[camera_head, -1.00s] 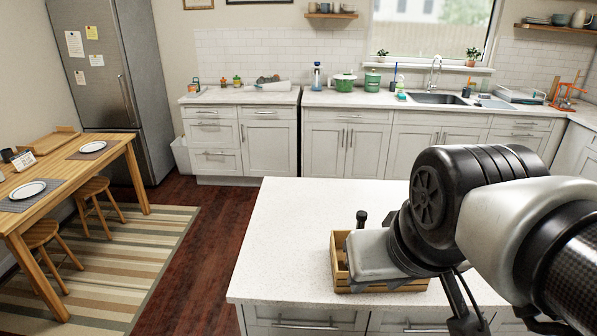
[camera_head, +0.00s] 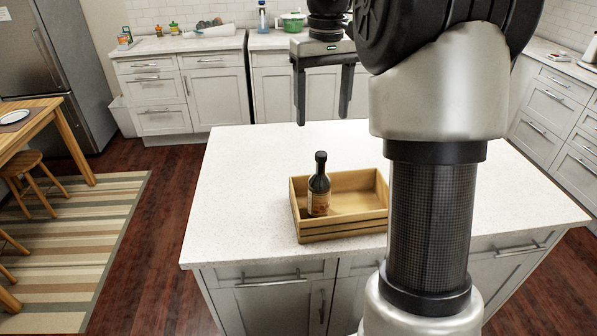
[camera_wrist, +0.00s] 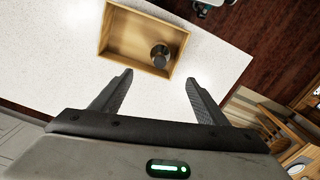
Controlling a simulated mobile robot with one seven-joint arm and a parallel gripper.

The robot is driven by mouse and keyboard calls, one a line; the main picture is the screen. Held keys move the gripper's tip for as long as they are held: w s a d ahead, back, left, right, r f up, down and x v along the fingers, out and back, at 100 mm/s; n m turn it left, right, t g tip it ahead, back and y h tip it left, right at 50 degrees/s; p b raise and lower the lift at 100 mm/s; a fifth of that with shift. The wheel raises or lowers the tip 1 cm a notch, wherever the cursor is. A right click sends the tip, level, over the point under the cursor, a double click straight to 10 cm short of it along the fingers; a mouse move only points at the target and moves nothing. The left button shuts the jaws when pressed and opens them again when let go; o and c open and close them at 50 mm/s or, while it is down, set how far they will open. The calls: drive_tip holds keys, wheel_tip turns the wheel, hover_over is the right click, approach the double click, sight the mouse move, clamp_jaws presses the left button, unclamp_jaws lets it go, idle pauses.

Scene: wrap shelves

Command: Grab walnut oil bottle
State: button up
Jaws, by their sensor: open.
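A dark bottle with a black cap and a tan label (camera_head: 318,187) stands upright in the left part of a shallow wooden crate (camera_head: 345,229). The label is too small to read. The crate sits on the white island counter. My gripper (camera_head: 322,122) is open and empty, fingers pointing down, above the counter and behind the crate. In the wrist view the bottle (camera_wrist: 161,55) shows from above inside the crate (camera_wrist: 104,28), beyond the spread fingertips of my gripper (camera_wrist: 160,76), apart from them.
The island counter (camera_head: 240,190) is otherwise bare around the crate. A dining table (camera_head: 30,130) with stools stands at the left. The back counter (camera_head: 180,44) holds small jars and a green pot (camera_head: 293,22).

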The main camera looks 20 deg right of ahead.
sight(320, 152)
wheel_tip(320, 152, down, 12)
drive_tip(key=shift+f+b, duration=0.1)
drive_tip(key=shift+b, duration=0.7)
wheel_tip(320, 152, down, 5)
drive_tip(key=shift+s, duration=0.1)
drive_tip(key=shift+c, duration=0.3)
clamp_jaws()
